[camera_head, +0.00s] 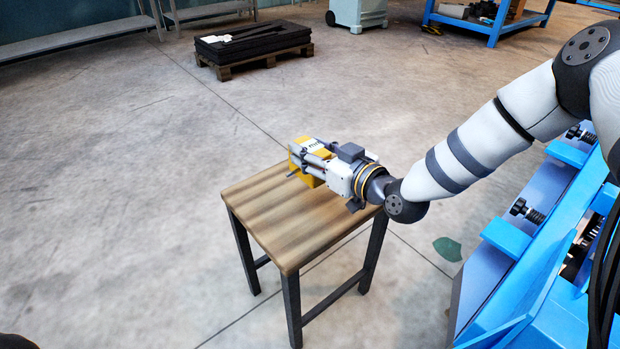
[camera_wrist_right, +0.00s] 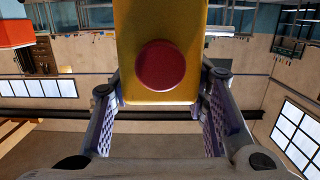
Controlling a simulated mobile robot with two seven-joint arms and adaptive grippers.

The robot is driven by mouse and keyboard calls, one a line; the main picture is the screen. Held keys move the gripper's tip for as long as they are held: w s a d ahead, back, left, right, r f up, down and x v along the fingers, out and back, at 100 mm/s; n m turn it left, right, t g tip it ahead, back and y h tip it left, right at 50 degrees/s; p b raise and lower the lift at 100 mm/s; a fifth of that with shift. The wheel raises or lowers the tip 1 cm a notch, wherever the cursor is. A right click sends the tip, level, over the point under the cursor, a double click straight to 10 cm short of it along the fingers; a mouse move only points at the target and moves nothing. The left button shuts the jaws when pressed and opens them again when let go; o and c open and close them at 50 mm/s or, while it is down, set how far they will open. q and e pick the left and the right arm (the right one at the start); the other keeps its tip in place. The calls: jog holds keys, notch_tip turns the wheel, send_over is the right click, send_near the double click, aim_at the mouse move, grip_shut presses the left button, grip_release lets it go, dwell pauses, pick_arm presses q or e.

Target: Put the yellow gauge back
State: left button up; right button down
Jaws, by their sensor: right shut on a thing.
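The yellow gauge (camera_head: 311,181) is at the far right part of a small wooden-topped table (camera_head: 285,235), partly hidden by my right gripper (camera_head: 303,164). I cannot tell whether it rests on the top or is held just above it. My right gripper lies nearly level over the table and is shut on the gauge. In the right wrist view the gauge (camera_wrist_right: 160,22) stands between the two fingers (camera_wrist_right: 160,110), with a round red spot (camera_wrist_right: 161,68) on its near face. My left gripper is not in view.
A blue machine frame (camera_head: 530,240) with black knobs stands at the right, close to my right arm. A pallet with dark sheets (camera_head: 254,44) lies on the floor at the back. The table's front and left are bare, with open floor around it.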

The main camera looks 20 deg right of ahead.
jog(key=w+f, duration=0.1)
jog(key=w+f+b, duration=0.1)
jog(key=f, duration=0.1)
jog(key=w+f, duration=0.1)
jog(key=shift+d+f, duration=0.15)
jog(key=shift+d, duration=0.25)
jog(key=shift+w+d+f+b, duration=0.15)
jog(key=shift+f+b, duration=0.8)
jog(key=shift+f, duration=0.85)
jog(key=c, duration=0.9)
grip_release()
jog(key=shift+c, duration=0.2)
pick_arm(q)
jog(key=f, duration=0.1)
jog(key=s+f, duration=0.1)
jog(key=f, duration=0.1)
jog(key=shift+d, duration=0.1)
pick_arm(e)
jog(key=shift+r, duration=0.1)
